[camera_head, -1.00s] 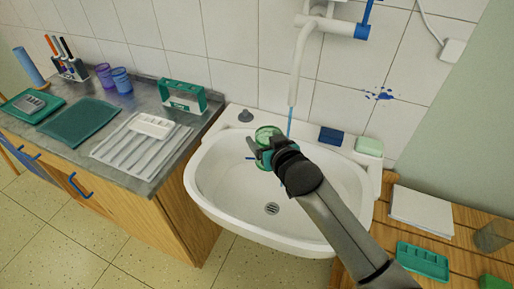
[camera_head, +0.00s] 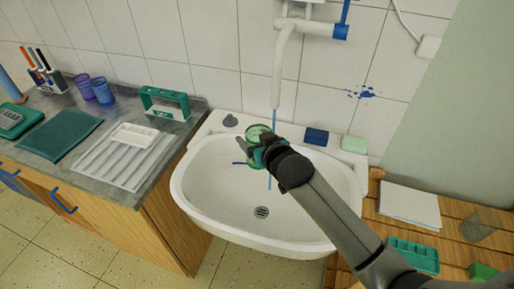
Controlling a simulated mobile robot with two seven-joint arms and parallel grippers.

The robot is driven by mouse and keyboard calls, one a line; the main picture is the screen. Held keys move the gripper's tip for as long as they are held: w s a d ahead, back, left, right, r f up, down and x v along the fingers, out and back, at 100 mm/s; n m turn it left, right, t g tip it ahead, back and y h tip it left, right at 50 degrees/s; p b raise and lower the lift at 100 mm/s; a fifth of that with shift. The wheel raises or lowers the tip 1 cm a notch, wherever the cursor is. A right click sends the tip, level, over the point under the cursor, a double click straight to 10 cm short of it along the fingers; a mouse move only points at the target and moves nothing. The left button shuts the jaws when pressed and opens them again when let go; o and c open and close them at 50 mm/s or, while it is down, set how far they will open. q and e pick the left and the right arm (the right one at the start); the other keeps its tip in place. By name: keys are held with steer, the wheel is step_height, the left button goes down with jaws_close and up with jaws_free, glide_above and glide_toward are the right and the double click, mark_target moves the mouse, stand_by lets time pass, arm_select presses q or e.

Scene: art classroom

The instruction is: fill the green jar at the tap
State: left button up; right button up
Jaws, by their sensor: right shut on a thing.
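The green jar (camera_head: 259,130) is held over the back of the white sink basin (camera_head: 215,199), its open top showing. My right gripper (camera_head: 257,149) is shut on it; the gripper and wrist hide much of its side. The tap's white spout (camera_head: 277,85) hangs above and just right of the jar. A thin blue water stream (camera_head: 274,120) falls from it near the jar's right edge. The stream also shows below the gripper, down in the basin. I cannot tell whether any water enters the jar. My left gripper is not in view.
The tap's blue handle (camera_head: 345,12) is at the top. A dark blue sponge (camera_head: 316,137) and a pale green block (camera_head: 354,144) sit on the sink's back rim. A counter with trays and cups is left; a wooden table with paper (camera_head: 409,204) is right.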

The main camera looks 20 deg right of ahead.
steer(key=w+d, duration=0.4)
steer(key=d, duration=0.1)
steer(key=shift+w+d, duration=0.2)
steer(key=shift+w, duration=0.05)
stand_by(0.4)
stand_by(6.8)
